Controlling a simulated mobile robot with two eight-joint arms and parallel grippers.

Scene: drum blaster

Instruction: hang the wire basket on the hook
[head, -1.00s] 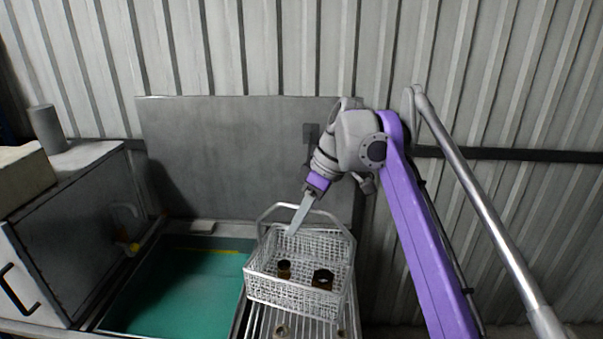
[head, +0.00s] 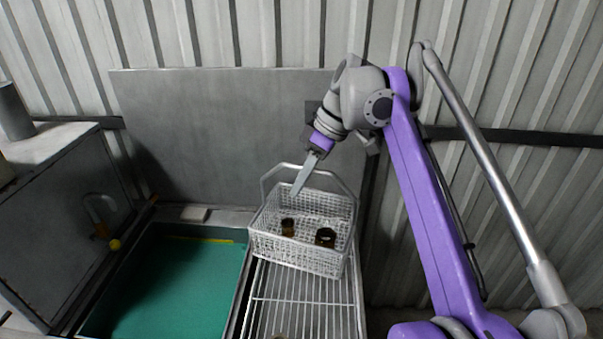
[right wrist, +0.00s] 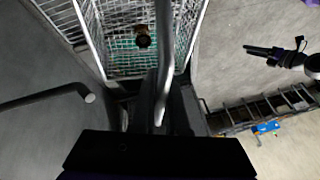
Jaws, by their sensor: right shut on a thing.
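The white wire basket (head: 298,262) hangs from its raised handle in my right gripper (head: 303,178), over the far end of the wire rack. My right gripper is shut on the handle, which runs between the fingers in the right wrist view (right wrist: 164,70). Dark brown ring-like parts (head: 325,237) lie in the basket. A dark plate (head: 311,108) on the grey back panel, partly behind my right wrist, may carry the hook. A dark bar with a pale round end (right wrist: 60,94), left of the basket in the right wrist view, may be the hook itself.
The wire rack (head: 300,298) has bare room in front of the basket. A green-bottomed basin (head: 170,285) is to its left. A grey cabinet (head: 60,220) stands further left. The grey panel (head: 220,130) rises close behind the basket.

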